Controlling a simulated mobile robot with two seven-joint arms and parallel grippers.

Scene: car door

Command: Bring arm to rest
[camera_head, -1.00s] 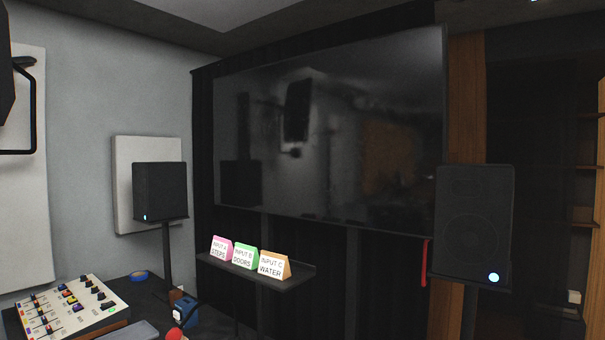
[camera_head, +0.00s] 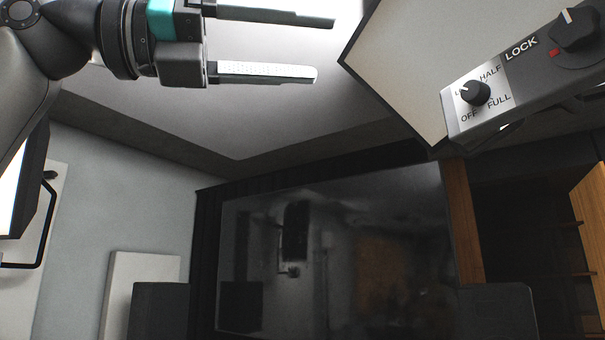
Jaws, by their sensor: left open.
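My left arm (camera_head: 55,40) comes in from the upper left. My left gripper (camera_head: 325,48) is at the top of the view, its two fingers apart with nothing between them. It points to the right, raised in front of the ceiling and apart from everything. A panel with knobs (camera_head: 475,92) marked OFF, HALF, FULL and LOCK hangs at the upper right, right of the fingertips with a gap between. My right gripper is not in view.
A large dark screen (camera_head: 340,260) fills the lower middle. Dark speakers stand at the lower left (camera_head: 158,312) and lower right (camera_head: 497,312). A pale overhead board (camera_head: 400,70) adjoins the knob panel. Wooden shelves (camera_head: 590,220) stand at the far right.

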